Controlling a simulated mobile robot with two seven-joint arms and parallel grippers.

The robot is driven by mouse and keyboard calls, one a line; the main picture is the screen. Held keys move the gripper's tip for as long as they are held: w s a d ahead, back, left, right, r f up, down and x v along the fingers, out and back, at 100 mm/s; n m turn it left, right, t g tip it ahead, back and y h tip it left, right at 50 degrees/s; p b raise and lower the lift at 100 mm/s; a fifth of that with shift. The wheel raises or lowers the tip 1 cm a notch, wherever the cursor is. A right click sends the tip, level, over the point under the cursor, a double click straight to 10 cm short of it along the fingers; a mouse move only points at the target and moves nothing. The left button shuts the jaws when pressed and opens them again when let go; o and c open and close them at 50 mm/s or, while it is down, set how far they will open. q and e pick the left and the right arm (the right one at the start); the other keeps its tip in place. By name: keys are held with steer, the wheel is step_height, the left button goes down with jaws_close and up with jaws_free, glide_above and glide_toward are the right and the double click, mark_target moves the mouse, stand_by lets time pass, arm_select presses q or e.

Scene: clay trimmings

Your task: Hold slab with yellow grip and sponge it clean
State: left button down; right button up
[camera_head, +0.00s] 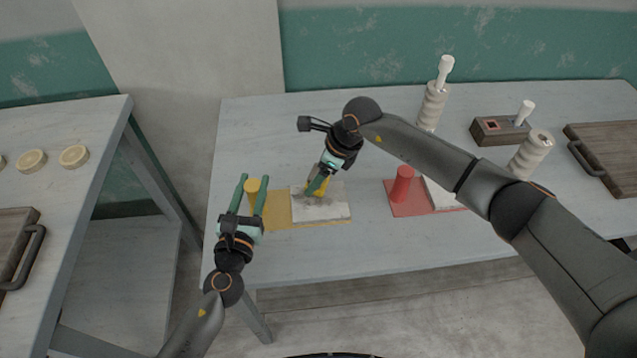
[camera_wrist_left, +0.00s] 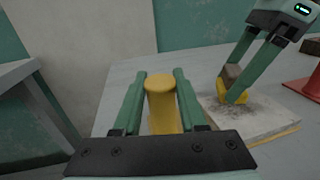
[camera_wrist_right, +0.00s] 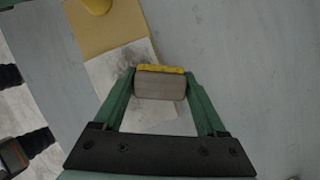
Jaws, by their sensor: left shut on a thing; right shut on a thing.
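A yellow board (camera_head: 277,211) lies on the table with an upright yellow grip (camera_head: 254,190) at its left end. A pale slab (camera_head: 328,207) with dark grey smudges rests on the board's right part. My left gripper (camera_head: 251,197) is shut on the yellow grip, one finger on each side; the left wrist view shows the grip (camera_wrist_left: 161,100) between the fingers. My right gripper (camera_head: 318,187) is shut on a sponge (camera_wrist_right: 160,84), grey-brown with a yellow layer, over the slab. In the left wrist view the sponge (camera_wrist_left: 233,86) appears at the slab's surface; exact contact is unclear.
A red board with a red grip (camera_head: 402,184) and another pale slab (camera_head: 443,196) lies to the right, partly behind my right arm. White ribbed cylinders (camera_head: 431,108), a small brown box (camera_head: 498,131) and a wooden board (camera_head: 606,150) stand farther right. The table front is clear.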

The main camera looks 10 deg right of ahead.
steer(key=shift+w, duration=0.45)
steer(key=shift+a, duration=0.7)
steer(key=shift+s, duration=3.3)
steer(key=shift+s+a, duration=0.15)
steer(key=shift+s, duration=0.1)
steer(key=shift+a, duration=0.45)
steer(key=shift+w+a, duration=0.15)
steer(key=shift+a, duration=0.15)
steer(key=shift+w+d, duration=0.1)
steer(key=shift+w, duration=3.4)
step_height(320, 180, up, 8)
